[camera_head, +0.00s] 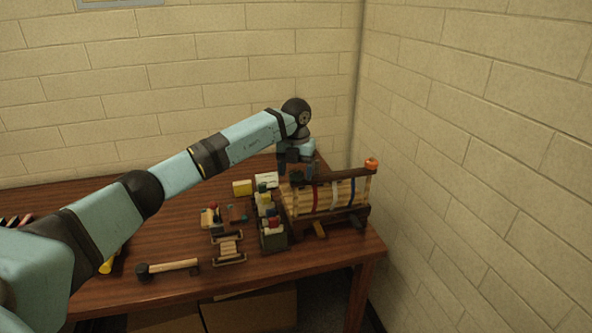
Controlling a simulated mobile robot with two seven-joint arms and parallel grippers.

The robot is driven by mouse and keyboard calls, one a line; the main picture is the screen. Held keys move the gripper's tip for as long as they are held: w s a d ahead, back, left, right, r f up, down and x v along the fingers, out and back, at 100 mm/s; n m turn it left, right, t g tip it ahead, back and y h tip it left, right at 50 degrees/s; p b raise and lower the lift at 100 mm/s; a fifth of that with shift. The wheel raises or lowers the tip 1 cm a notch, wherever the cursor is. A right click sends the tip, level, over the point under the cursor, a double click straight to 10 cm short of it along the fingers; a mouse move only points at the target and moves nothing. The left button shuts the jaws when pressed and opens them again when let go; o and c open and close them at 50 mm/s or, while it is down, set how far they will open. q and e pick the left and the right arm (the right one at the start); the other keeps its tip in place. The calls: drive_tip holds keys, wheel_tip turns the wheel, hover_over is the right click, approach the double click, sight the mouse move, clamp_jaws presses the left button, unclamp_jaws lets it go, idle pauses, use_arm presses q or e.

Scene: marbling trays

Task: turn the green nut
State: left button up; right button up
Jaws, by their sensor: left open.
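My left gripper (296,168) is open and points down over the left end of a wooden frame (340,177) with a slatted, striped drum (328,197). A small dark, possibly greenish piece (297,178) shows at that end, just under the fingers. I cannot tell for sure that it is the green nut, or whether the fingers touch it. An orange knob (371,163) sits on the frame's right end. My right gripper is not in view.
A mallet (168,268) lies at the front of the brown table (165,292). Left of the drum stand a dark caddy with bottles (272,237), a yellow block (242,188) and small wooden racks (229,249). Block walls close off the back and right.

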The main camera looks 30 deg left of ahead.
use_arm(q)
drive_tip(key=shift+f, duration=0.15)
drive_tip(key=c, duration=0.9)
drive_tip(key=shift+m, duration=1.3)
drive_tip(key=shift+m+b, duration=0.4)
drive_tip(key=shift+m, duration=1.6)
